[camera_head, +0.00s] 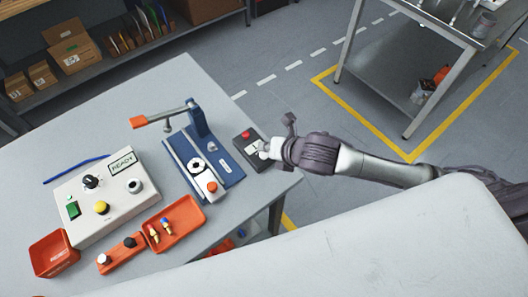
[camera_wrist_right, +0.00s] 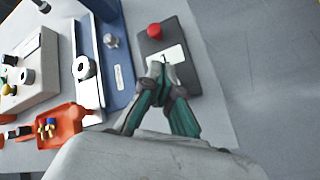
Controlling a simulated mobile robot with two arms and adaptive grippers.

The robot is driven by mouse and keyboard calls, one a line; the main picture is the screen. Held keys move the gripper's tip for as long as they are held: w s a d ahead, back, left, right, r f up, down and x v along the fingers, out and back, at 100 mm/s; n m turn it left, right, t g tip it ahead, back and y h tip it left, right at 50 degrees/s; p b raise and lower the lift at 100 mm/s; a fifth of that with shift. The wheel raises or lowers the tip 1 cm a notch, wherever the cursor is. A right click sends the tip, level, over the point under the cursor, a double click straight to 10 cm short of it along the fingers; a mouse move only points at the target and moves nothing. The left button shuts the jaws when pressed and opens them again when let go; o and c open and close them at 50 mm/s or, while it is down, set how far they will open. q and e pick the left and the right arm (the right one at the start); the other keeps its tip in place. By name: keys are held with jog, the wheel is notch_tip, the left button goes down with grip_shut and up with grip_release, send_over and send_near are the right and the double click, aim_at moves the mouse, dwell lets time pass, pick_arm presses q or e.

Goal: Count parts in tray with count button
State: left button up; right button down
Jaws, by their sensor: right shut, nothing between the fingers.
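The count button is likely the red button (camera_head: 245,135) on a small dark grey box (camera_head: 240,146) with a pale label at the table's right edge. In the right wrist view the red button (camera_wrist_right: 154,31) sits at the far end of that box (camera_wrist_right: 182,45). My right gripper (camera_head: 264,150) is shut and empty over the label end of the box; its fingertips (camera_wrist_right: 158,68) cover part of the label. Contact cannot be told. An orange tray (camera_head: 190,229) holds small yellow and blue-topped parts (camera_head: 160,231). My left gripper is not in view.
A blue fixture (camera_head: 226,160) with an orange-tipped lever stands left of the box. A control box (camera_head: 121,211) with a READY display, an orange button strip (camera_head: 121,252) and an orange bin (camera_head: 52,253) are farther left.

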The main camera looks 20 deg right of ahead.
aim_at(266, 155)
jog(key=shift+f, duration=0.1)
jog(key=shift+f, duration=0.35)
jog(key=shift+f, duration=0.55)
dwell(1.0)
jog(key=shift+r+p, duration=1)
jog(key=shift+p, duration=0.05)
notch_tip(266, 155, up, 5)
jog(key=p, duration=0.5)
jog(key=shift+r+p, duration=0.1)
jog(key=shift+p, duration=0.3)
